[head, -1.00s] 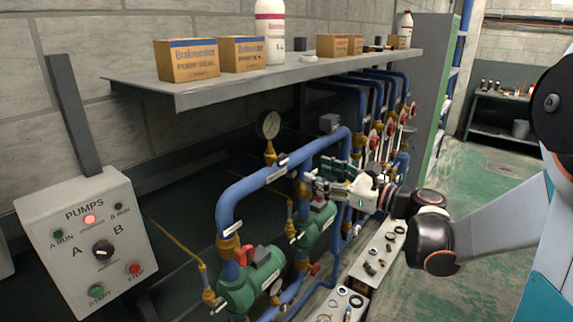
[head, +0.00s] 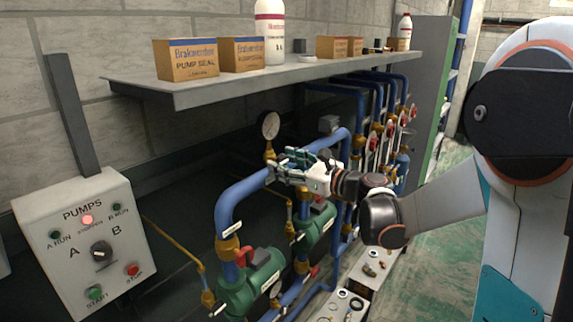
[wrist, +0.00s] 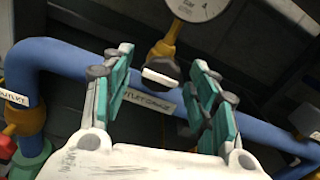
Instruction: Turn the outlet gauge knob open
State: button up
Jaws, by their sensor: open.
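The outlet gauge knob (wrist: 160,73) is black with a white bar across it. It sits on a brass stem below the round gauge (wrist: 200,5), above the blue outlet pipe (wrist: 62,62). The label on the pipe below the knob is partly readable as a gauge label (wrist: 147,99). My gripper (wrist: 160,80) is open, with one green-padded finger on each side of the knob in the wrist view and nothing held. In the head view my gripper (head: 283,168) is beside the pipe, just below the gauge (head: 269,126), and hides the knob.
Green pumps (head: 250,282) with red-handled valves stand below the pipe. The shelf (head: 190,94) with boxes and bottles runs above. The pump control box (head: 88,240) is at left. A bench with small parts (head: 352,300) lies below my arm.

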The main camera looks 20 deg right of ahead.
jog(key=c, duration=1.1)
jog(key=shift+n, duration=0.4)
jog(key=n, duration=0.3)
jog(key=shift+n+b, duration=0.3)
jog(key=shift+b, duration=0.05)
jog(key=n, duration=0.4)
jog(key=shift+n, duration=0.3)
jog(key=n, duration=0.4)
jog(key=shift+b, duration=0.35)
jog(key=shift+n, duration=2.5)
